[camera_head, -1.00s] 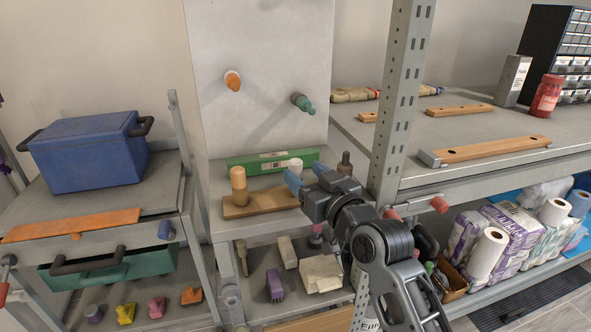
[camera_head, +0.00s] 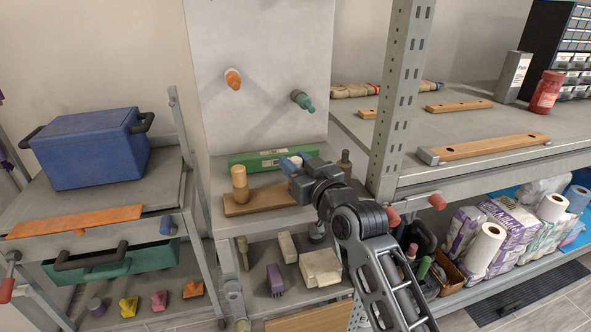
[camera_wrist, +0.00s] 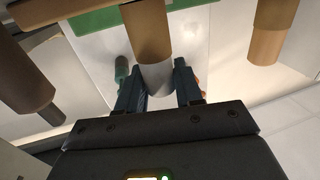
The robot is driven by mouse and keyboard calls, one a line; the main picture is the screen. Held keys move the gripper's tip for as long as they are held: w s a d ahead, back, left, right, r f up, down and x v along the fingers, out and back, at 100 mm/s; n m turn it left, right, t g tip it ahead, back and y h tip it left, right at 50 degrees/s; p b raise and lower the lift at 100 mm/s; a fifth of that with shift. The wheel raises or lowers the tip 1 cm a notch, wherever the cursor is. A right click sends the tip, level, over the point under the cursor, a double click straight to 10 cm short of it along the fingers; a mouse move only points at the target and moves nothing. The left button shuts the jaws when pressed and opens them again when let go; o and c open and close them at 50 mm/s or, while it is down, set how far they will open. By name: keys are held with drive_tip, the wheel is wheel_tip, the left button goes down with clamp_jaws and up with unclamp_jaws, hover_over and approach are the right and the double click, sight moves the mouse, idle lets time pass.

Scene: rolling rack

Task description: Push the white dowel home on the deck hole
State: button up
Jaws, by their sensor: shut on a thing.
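The white dowel (camera_head: 296,161) shows as a small pale patch between my blue fingertips in the head view. In the wrist view the white dowel (camera_wrist: 156,78) has a whitish end between the fingers, with a tan-brown section beyond it. My gripper (camera_head: 297,163) is shut on it, and it also shows in the wrist view (camera_wrist: 157,73). The wooden board (camera_head: 262,201) lies on the grey deck (camera_head: 222,222). My gripper hides the board's right end, so the hole and how deep the dowel sits cannot be seen.
A tan dowel (camera_head: 240,186) stands upright at the board's left end. A brown bottle-shaped piece (camera_head: 344,164) stands close right of my gripper. Orange (camera_head: 233,79) and green (camera_head: 303,100) pegs stick out of the panel. A rack post (camera_head: 398,100) rises at right.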

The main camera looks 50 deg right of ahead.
drive_tip(key=c, duration=0.3)
